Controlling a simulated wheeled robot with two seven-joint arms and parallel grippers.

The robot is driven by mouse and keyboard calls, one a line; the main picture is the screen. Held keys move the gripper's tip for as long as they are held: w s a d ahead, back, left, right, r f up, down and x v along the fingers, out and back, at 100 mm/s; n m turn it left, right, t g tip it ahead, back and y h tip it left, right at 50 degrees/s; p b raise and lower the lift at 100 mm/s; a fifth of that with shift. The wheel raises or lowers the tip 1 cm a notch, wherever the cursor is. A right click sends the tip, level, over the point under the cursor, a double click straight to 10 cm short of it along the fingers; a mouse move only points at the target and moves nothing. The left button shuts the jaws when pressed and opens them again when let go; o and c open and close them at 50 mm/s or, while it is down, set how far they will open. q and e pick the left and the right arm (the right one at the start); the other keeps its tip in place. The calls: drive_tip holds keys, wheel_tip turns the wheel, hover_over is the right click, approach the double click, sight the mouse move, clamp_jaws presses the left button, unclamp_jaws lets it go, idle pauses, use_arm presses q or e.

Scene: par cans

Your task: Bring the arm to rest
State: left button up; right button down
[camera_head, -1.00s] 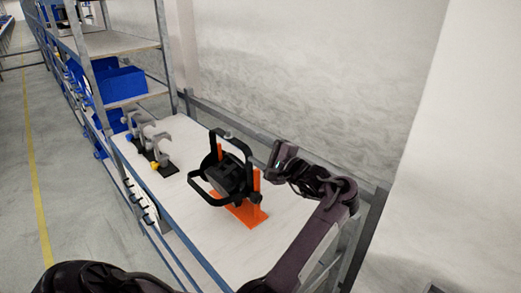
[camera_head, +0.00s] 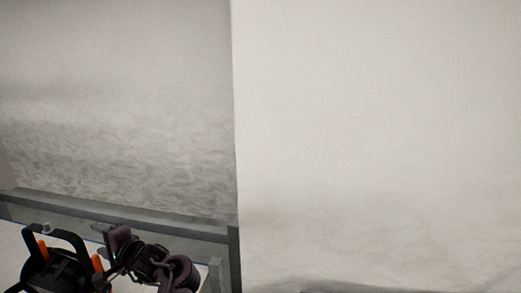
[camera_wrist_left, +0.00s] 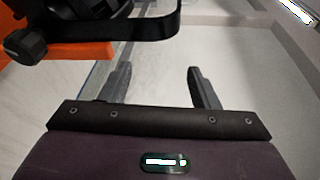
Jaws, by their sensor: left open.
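My left gripper (camera_head: 117,243) shows at the lower left of the head view, just right of a black par can (camera_head: 60,276) with a bracket and a knob. The can sits on an orange stand (camera_head: 97,263), cut off by the picture's bottom edge. In the left wrist view my left gripper (camera_wrist_left: 159,72) is open, with nothing between its fingers. There the can's black bracket (camera_wrist_left: 150,28) and the orange stand (camera_wrist_left: 80,52) are at the upper left, apart from the fingers. My right gripper is not in view.
A pale table (camera_head: 12,258) carries the stand. A grey rail (camera_head: 130,219) and a post (camera_head: 234,258) run along its far side. A plain wall (camera_head: 370,130) fills most of the head view. Open space lies right of the post.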

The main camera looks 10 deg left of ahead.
use_arm(q)
drive_tip(key=s+d+f+t+h, duration=0.4)
drive_tip(key=d+f+t+h, duration=0.1)
drive_tip(key=d+f+h, duration=0.8)
drive_tip(key=s+d+f+n+g+h, duration=0.1)
drive_tip(key=s+d+g, duration=0.1)
drive_tip(key=s+d, duration=0.45)
drive_tip(key=s+d+f+n+g+h, duration=0.1)
drive_tip(key=s+d+g, duration=0.2)
drive_tip(key=s, duration=0.6)
drive_tip(key=s+d+f+n+g+h, duration=0.1)
drive_tip(key=s+d+g, duration=0.1)
drive_tip(key=s+d, duration=0.35)
drive_tip(key=s+a+f+g+b, duration=0.1)
drive_tip(key=s+f, duration=0.1)
drive_tip(key=f, duration=1.5)
drive_tip(key=s+f+g+b, duration=0.1)
drive_tip(key=s+f, duration=0.1)
drive_tip(key=f, duration=1.4)
drive_tip(key=s+a+f+b, duration=0.1)
drive_tip(key=s+a+f, duration=0.1)
drive_tip(key=s+f, duration=0.7)
drive_tip(key=s+a+f, duration=0.1)
drive_tip(key=s+f, duration=0.8)
drive_tip(key=f, duration=0.1)
drive_tip(key=shift+s+a+g+b, duration=0.3)
drive_tip(key=shift+a+g+b, duration=0.1)
